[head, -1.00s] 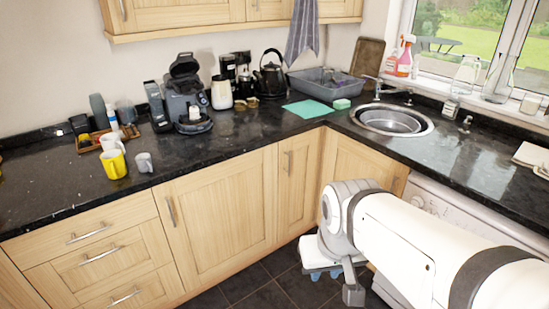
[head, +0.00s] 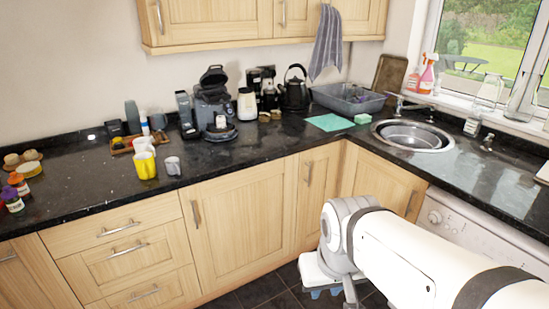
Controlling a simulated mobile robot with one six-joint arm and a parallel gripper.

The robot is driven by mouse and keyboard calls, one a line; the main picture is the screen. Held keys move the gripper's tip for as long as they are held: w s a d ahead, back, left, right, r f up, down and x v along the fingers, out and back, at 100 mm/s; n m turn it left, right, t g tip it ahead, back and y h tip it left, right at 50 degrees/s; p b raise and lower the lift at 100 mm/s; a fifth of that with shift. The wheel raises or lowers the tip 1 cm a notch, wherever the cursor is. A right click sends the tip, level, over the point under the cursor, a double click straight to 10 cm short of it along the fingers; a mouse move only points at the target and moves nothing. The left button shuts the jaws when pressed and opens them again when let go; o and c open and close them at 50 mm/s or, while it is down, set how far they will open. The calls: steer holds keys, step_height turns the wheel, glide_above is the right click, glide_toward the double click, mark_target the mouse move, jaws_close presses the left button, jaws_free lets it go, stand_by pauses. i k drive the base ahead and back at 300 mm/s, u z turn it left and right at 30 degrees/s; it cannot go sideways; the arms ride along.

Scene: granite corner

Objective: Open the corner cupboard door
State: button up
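Two narrow light-wood doors meet at the inner corner under the worktop. I cannot tell which one is the corner cupboard door. My gripper (head: 350,294) is partly in view at the bottom, below my white arm, in front of the corner doors. Its fingers are mostly hidden, and nothing is seen held.
A wide door (head: 245,215) and drawers (head: 135,260) run left of the corner, all shut. A white washing machine (head: 450,222) is on the right, partly behind my arm. The dark worktop (head: 260,148) overhangs the doors. Dark floor tiles (head: 262,290) show clear below.

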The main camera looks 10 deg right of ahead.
mark_target(318, 167)
steer(key=z, duration=0.15)
steer(key=i, duration=1.6)
steer(key=z, duration=0.75)
steer(key=k, duration=0.8)
steer(key=z, duration=0.15)
steer(key=i, duration=0.85)
steer(key=u, duration=0.1)
